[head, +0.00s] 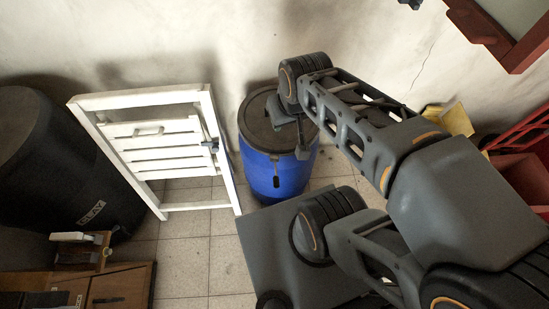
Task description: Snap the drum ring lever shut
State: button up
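A blue drum (285,180) with a dark lid (255,125) stands on the tiles near the wall. A dark ring (247,144) runs round its top edge. A small dark part (276,180) hangs on a thin strip at the drum's front, below the rim. It looks like the ring lever, standing down from the ring, but it is too small to be sure. My gripper (303,153) is over the right front of the rim, to the right of this part. Whether it touches the drum cannot be told. My wrist hides the right part of the lid. The finger gap is not clear.
A white slatted gate (152,97) stands close to the drum's left. Red crates (525,170) stand at far right. Tiled floor (190,255) is free in front.

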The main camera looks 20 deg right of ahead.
aim_at(276, 184)
jog(key=k, duration=1.15)
jog(key=u, duration=1.05)
jog(key=i, duration=1)
jog(key=u, duration=0.25)
